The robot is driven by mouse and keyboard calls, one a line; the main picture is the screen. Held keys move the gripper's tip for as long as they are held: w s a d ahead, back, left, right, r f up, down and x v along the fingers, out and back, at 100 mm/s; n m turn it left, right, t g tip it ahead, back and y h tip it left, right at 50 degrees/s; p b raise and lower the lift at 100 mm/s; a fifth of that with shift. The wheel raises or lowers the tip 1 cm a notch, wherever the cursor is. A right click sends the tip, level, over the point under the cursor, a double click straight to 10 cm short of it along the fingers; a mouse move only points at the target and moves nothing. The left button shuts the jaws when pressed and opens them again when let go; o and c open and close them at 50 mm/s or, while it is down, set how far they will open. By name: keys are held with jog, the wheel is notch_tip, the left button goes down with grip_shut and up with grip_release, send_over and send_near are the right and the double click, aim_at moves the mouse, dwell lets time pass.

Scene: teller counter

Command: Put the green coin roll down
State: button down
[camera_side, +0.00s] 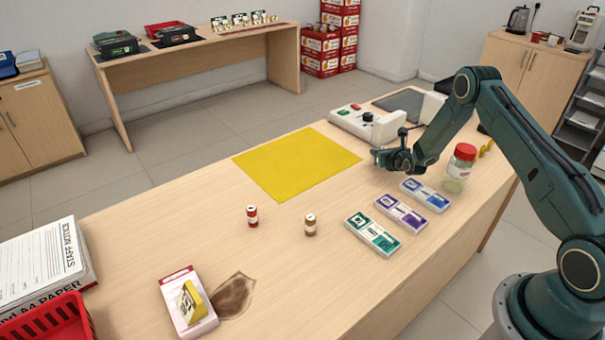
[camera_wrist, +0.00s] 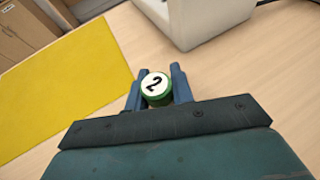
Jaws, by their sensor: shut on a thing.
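The green coin roll (camera_wrist: 156,88) shows in the wrist view, its white end marked "2" facing the camera. My gripper (camera_wrist: 158,86) is shut on it, with one blue finger on each side. In the side view my gripper (camera_side: 378,156) is low over the counter, just right of the yellow mat (camera_side: 297,163) and in front of the white machine. The roll is too small or hidden to make out there. The mat also shows at the left of the wrist view (camera_wrist: 70,85). I cannot tell whether the roll touches the counter.
A red roll (camera_side: 252,216) and a brown roll (camera_side: 310,225) stand upright on the counter (camera_side: 270,265). Green, purple and blue trays (camera_side: 401,213) lie at the right, near a red-lidded jar (camera_side: 460,168). The white machine (camera_side: 368,126) stands behind my gripper. The yellow mat is bare.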

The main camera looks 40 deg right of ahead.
jog(key=shift+f, duration=0.3)
jog(key=shift+f, duration=0.15)
jog(key=c, duration=1.2)
grip_release()
jog(key=shift+s, duration=0.1)
jog(key=shift+v, duration=5.95)
